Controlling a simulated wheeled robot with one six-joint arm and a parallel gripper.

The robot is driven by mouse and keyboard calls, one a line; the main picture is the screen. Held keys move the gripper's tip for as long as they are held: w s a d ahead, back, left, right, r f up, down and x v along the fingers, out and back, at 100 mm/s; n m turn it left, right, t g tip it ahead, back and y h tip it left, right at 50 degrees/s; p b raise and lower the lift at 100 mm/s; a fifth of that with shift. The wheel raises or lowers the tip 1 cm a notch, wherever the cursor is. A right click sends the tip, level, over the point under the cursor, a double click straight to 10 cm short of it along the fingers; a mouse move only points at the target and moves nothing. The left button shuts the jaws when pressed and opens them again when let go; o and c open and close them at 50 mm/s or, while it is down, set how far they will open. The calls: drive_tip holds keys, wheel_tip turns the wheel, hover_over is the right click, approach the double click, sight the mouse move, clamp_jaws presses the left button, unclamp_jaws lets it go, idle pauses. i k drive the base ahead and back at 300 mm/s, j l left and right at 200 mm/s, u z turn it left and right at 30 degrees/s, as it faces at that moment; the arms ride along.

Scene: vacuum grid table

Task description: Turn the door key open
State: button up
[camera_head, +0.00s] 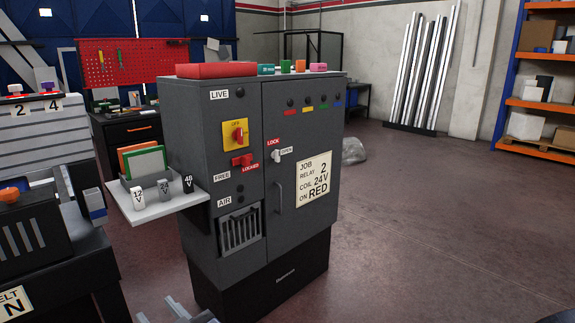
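A dark grey cabinet (215,105) stands in the middle of the camera_head view, its right-hand door (300,215) shut. The small white door key (276,155) sits at the upper left of this door. A red LOCK label (273,142) is above it and a white OPEN label (287,150) is to its right. The key is too small to tell its exact angle. Grey parts at the bottom edge look like my gripper (176,309), low in front of the cabinet and well apart from the key. They are cut off by the frame, so its opening is unclear.
A yellow switch (229,128) with a red handle and a red FREE/LOCKED slider (242,160) are left of the door. A door handle (278,197) is below the key. A side shelf (152,205) with relays juts out left.

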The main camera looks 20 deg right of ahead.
sight(276, 155)
drive_tip(key=i+l, duration=0.95)
drive_tip(key=i+l+z, duration=0.15)
drive_tip(key=i+l, duration=0.8)
drive_tip(key=i, duration=0.1)
